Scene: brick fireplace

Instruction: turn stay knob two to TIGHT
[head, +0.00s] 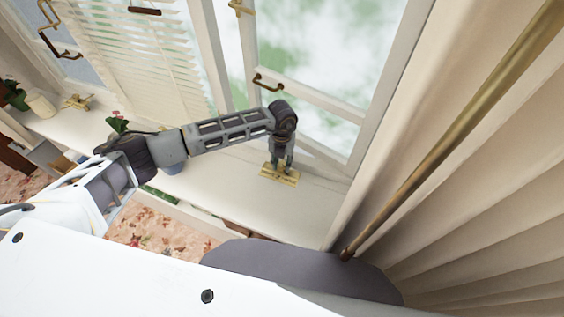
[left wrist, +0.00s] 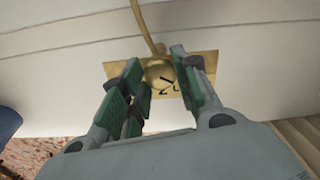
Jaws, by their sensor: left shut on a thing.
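A brass stay plate (head: 282,178) lies on the white window sill under my left gripper (head: 277,162). Dark marks show on the plate by the knob, partly hidden by the fingers; I cannot read the setting. My right gripper is not in view.
The open window frame (head: 310,95) stands behind the gripper. A pleated curtain (head: 475,215) and a brass pole (head: 450,130) are close on the right. Another brass stay fitting (head: 76,102), a white vase (head: 40,106) and a potted plant (head: 117,125) stand along the sill to the left.

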